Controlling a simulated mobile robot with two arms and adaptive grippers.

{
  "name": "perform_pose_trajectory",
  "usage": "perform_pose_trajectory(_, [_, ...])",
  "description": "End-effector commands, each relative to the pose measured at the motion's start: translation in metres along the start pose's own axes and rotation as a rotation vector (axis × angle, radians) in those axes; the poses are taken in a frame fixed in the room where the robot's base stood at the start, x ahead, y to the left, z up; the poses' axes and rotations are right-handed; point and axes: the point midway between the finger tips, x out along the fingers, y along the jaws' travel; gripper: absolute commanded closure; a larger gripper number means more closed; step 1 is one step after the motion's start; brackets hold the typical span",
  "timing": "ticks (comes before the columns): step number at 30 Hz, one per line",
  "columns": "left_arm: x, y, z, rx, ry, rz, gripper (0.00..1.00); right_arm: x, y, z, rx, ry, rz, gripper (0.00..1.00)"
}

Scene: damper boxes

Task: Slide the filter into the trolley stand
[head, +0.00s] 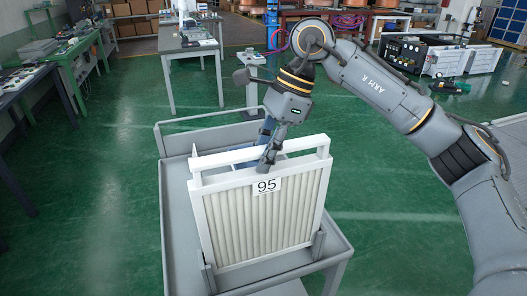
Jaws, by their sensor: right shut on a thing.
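The filter (240,222) is a white-framed panel with pleated cream media and a label reading 95. It stands upright on the grey trolley (176,200), its lower corners beside dark grey upright brackets of the stand (318,245). Whether its bottom edge is fully seated cannot be told. My right gripper (266,160) comes down from above and is shut on the filter's top edge near the middle. The fingers partly hide that edge. My left gripper is not in view.
A grey workbench (190,45) stands behind the trolley, and a green bench (75,50) is at the far left. A black and white machine (440,55) sits at the back right. The green floor (390,210) right of the trolley is clear.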

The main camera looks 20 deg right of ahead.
Motion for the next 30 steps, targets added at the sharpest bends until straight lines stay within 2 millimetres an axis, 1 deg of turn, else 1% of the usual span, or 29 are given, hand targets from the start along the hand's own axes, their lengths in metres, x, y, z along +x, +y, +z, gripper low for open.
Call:
perform_pose_trajectory(4, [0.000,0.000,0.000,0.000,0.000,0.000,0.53,-0.002,0.000,0.001,-0.001,-0.002,-0.003,1.00])
perform_pose_trajectory(8, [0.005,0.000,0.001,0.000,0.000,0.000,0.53,0.004,0.000,-0.002,-0.001,-0.002,-0.002,1.00])
perform_pose_trajectory(18, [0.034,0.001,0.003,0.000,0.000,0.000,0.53,0.039,0.000,-0.016,-0.001,-0.001,-0.002,1.00])
perform_pose_trajectory(21, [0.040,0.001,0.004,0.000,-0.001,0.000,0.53,0.046,0.000,-0.020,-0.001,-0.001,-0.003,1.00])
perform_pose_trajectory(30, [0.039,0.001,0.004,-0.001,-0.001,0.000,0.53,0.047,0.000,-0.020,-0.001,-0.002,-0.003,1.00])
